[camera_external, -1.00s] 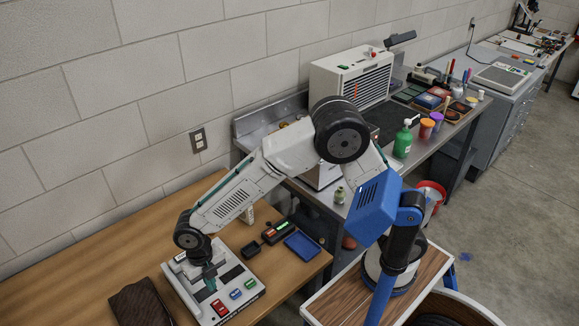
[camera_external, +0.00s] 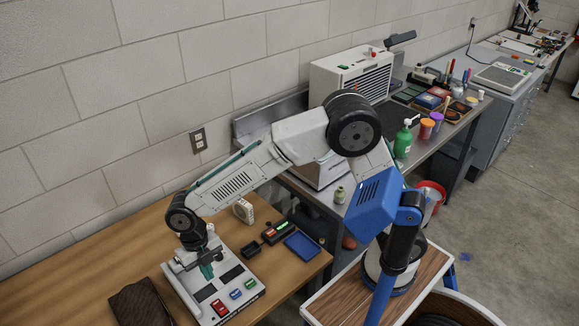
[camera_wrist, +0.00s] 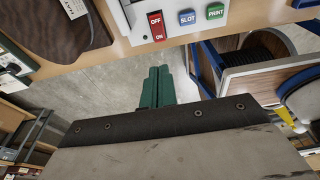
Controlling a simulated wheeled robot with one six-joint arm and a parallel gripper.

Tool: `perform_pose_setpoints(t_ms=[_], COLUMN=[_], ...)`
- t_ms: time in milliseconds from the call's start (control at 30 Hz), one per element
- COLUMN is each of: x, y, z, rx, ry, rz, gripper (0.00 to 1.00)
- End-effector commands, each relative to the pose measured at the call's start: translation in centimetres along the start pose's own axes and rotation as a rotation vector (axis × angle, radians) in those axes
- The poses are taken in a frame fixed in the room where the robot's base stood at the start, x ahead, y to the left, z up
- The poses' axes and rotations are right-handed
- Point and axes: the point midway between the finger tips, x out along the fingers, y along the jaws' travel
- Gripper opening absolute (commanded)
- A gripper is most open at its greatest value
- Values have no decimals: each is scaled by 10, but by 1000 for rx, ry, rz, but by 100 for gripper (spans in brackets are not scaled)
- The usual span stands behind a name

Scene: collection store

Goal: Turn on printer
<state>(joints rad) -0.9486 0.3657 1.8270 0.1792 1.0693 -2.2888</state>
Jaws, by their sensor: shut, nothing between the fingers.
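The printer (camera_external: 243,291) is a pale, flat-topped panel unit on the wooden table, with dark pads on top. Its red OFF/ON rocker switch (camera_external: 219,308) is at the front left, beside a blue SLOT button (camera_external: 236,294) and a green PRINT button (camera_external: 250,284). These controls also show along the top of the wrist view: the red switch (camera_wrist: 156,26), SLOT (camera_wrist: 187,18) and PRINT (camera_wrist: 215,11). I cannot tell which way the rocker is tipped. My gripper (camera_external: 207,271) is shut and empty above the printer, apart from the switch. Its green fingers (camera_wrist: 158,88) are together.
A dark brown folded item (camera_external: 140,303) lies left of the printer. A blue tray (camera_external: 302,246) and small dark devices (camera_external: 278,231) sit to its right. A metal bench with a white vented box (camera_external: 352,80) and a green bottle (camera_external: 403,141) stands behind.

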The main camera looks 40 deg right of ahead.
Motion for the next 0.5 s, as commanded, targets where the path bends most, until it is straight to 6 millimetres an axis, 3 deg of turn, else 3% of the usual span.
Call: perform_pose_setpoints(t_ms=[267,500], x=[7,48], y=[0,-1], z=[0,0], rx=[0,0], ry=[0,2], rz=[-2,-5], gripper=[0,0])
